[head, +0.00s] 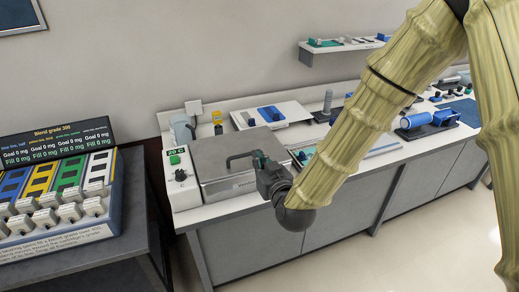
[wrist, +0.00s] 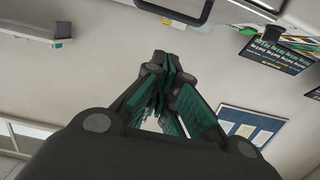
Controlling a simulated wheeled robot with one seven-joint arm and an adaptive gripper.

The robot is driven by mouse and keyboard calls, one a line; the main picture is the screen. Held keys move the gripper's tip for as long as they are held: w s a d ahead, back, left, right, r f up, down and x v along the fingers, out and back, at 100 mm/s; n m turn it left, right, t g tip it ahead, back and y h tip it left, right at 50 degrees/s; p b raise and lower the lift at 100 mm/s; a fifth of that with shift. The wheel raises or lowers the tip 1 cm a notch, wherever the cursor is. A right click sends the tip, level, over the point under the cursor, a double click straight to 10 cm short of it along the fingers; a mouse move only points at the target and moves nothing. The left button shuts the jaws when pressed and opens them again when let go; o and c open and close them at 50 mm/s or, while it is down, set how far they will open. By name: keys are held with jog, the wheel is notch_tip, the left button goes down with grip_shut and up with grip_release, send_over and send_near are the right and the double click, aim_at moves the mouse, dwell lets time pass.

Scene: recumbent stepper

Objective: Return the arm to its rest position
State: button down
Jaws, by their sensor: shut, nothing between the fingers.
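My arm comes in from the top right of the head view, with pale yellow-green, bamboo-like links. It ends in my dark gripper (head: 262,160), which appears in front of a grey metal box with a lid and a dark handle (head: 222,150). Whether the gripper touches the box cannot be told from this view. In the wrist view, my gripper (wrist: 170,62) has its dark green-padded fingers drawn together at the tips, with nothing between them. The wrist view looks across the room, tilted, toward a plain wall.
The grey box stands on a long white-topped counter (head: 345,158) with several tools and a blue cylinder (head: 417,119). At the left is a rack of coloured cartridges (head: 68,175) on a dark table. A small wall shelf (head: 342,46) hangs above. Open floor (head: 420,255) lies in front.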

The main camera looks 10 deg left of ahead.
jog(key=s+d+f+m+g+h, duration=0.1)
jog(key=s+d+f+g+h, duration=0.1)
jog(key=s+d+f, duration=0.5)
jog(key=s+d+f+m+g+h, duration=0.1)
jog(key=s+d+f+g, duration=0.2)
jog(key=f, duration=0.9)
jog(key=s+d+f+m+g+h, duration=0.1)
jog(key=s+d+f+g+h, duration=0.15)
jog(key=d+f, duration=0.55)
jog(key=s+d+f+m+g+h, duration=0.1)
jog(key=s+d+f, duration=0.3)
jog(key=s, duration=0.4)
jog(key=s+d+f+m+g+h, duration=0.1)
jog(key=s+d+f+g, duration=0.2)
jog(key=s+d, duration=0.3)
jog(key=s+d+f+m+g+h, duration=0.1)
jog(key=s+d+f, duration=0.4)
jog(key=s, duration=0.6)
jog(key=shift+s+d+f+g, duration=0.15)
jog(key=shift+f+g, duration=0.45)
jog(key=shift+g, duration=0.15)
